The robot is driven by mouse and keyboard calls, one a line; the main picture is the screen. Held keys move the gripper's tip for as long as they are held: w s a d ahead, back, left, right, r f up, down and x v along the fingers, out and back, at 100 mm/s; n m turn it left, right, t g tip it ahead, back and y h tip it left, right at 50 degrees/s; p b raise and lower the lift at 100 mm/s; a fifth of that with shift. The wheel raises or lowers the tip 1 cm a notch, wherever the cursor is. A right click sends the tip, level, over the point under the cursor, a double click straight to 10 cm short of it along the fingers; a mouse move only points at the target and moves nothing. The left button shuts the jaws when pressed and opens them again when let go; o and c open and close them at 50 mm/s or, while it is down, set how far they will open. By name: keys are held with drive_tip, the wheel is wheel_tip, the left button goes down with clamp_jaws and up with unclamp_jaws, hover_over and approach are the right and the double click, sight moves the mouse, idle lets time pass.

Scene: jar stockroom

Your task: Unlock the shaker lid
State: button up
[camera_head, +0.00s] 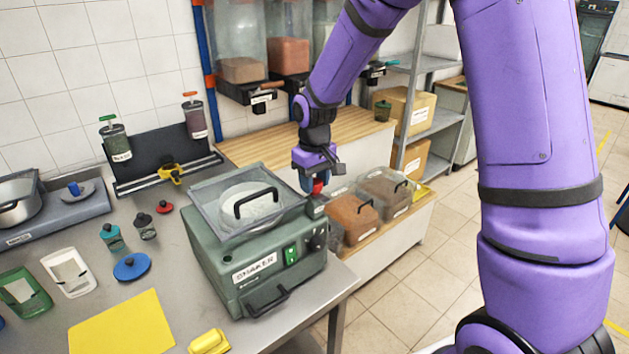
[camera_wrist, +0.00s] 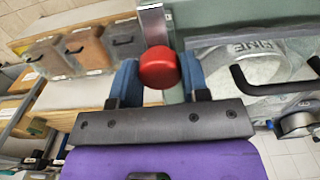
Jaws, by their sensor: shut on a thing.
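The shaker (camera_head: 262,270) is a green box labelled SHAKER on the steel table. Its clear lid (camera_head: 205,195) with a black handle lies over a round sieve on top; the handle also shows at right in the wrist view (camera_wrist: 262,88). At the shaker's right side is a latch, a metal lever (camera_wrist: 152,25) with a red knob (camera_wrist: 157,68). My gripper (camera_head: 316,184) comes down from above at this side. In the wrist view its blue fingers (camera_wrist: 158,82) are shut on the red knob. The latch's lower end is hidden in the head view.
Clear bins (camera_head: 357,217) with black handles stand on a low wooden-topped bench right of the shaker. Dispensers (camera_head: 237,41) hang behind.

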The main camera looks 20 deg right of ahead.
sight(315, 181)
drive_tip(key=o, duration=0.9)
wheel_tip(315, 181, up, 11)
drive_tip(key=shift+f, duration=0.1)
idle(0.3)
drive_tip(key=s+d+r+m+t, duration=0.2)
drive_tip(key=s+d+r+t, duration=0.15)
drive_tip(key=s+r, duration=0.85)
drive_tip(key=shift+m+t, duration=0.9)
drive_tip(key=shift+t, duration=0.05)
drive_tip(key=s+d, duration=0.1)
drive_tip(key=s, duration=0.4)
drive_tip(key=s+d, duration=0.1)
drive_tip(key=s, duration=0.5)
drive_tip(key=s+d, duration=0.1)
drive_tip(key=s, duration=0.5)
drive_tip(key=shift+s+d+f, duration=0.15)
drive_tip(key=shift+d+f, duration=0.1)
drive_tip(key=shift+f, duration=0.05)
